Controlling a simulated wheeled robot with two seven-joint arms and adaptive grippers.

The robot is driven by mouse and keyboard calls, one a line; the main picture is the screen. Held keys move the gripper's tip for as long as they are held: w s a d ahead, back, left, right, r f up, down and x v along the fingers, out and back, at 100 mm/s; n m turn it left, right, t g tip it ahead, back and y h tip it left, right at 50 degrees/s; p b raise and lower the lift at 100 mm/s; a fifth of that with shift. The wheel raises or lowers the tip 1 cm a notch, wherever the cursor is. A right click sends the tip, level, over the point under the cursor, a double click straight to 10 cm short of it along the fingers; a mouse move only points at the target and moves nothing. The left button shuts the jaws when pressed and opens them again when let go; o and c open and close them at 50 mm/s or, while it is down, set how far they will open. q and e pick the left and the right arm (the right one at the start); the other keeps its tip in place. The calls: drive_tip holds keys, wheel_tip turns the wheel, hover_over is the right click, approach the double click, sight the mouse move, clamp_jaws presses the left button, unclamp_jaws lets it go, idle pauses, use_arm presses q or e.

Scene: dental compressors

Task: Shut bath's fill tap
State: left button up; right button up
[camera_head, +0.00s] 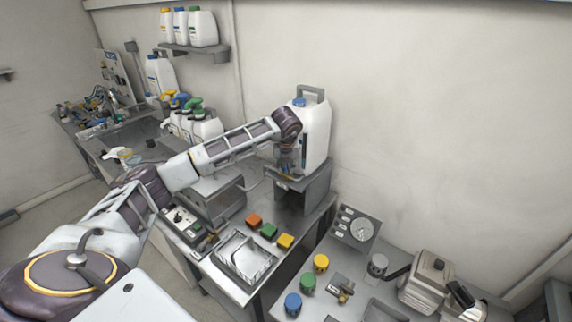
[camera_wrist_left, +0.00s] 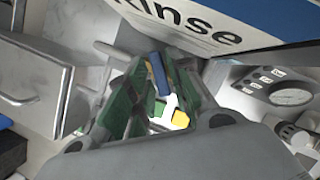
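A large white jug (camera_head: 315,130) with a blue cap and grey handle stands on a grey raised stand (camera_head: 312,190). In the left wrist view its label, reading "Rinse" (camera_wrist_left: 200,30), fills the top. My left gripper (camera_head: 287,164) is at the jug's lower front left, pointing down. In the wrist view its green-padded fingers (camera_wrist_left: 160,95) are apart. A small blue lever-like part (camera_wrist_left: 157,74), perhaps the tap's handle, shows between the fingertips; I cannot tell whether they touch it. The tap's body is hidden by the gripper. A clear-walled metal bath (camera_head: 243,262) sits below on the bench.
Orange, green and yellow blocks (camera_head: 269,231) lie behind the bath. A grey box unit (camera_head: 215,200) stands left of the stand. Colored-lid jars (camera_head: 307,283) and a gauge panel (camera_head: 356,228) are at the right. Spray bottles (camera_head: 200,125) stand behind my left arm.

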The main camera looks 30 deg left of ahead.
use_arm(q)
clamp_jaws()
use_arm(e)
drive_tip(key=shift+f, duration=0.15)
use_arm(q)
drive_tip(key=shift+a+f+m+t+h+b, duration=0.15)
drive_tip(key=shift+m+h+b, duration=0.15)
drive_tip(key=shift+m+b, duration=0.4)
drive_tip(key=shift+r+m+t+h+b, duration=0.15)
drive_tip(key=shift+m+h+b, duration=0.15)
drive_tip(key=shift+m+b, duration=0.35)
drive_tip(key=m+h+b, duration=0.1)
drive_tip(key=m, duration=0.2)
drive_tip(key=shift+a+m+b, duration=0.15)
drive_tip(key=shift+m+b, duration=0.1)
drive_tip(key=shift+b, duration=0.15)
drive_tip(key=shift+m+h, duration=0.3)
drive_tip(key=shift+m, duration=0.1)
drive_tip(key=shift+r+m, duration=0.1)
drive_tip(key=shift+m, duration=0.2)
use_arm(e)
drive_tip(key=f, duration=0.1)
drive_tip(key=d+f, duration=0.1)
drive_tip(key=f, duration=0.1)
drive_tip(key=d+f, duration=0.1)
drive_tip(key=shift+w+f, duration=0.25)
drive_tip(key=shift+f, duration=0.05)
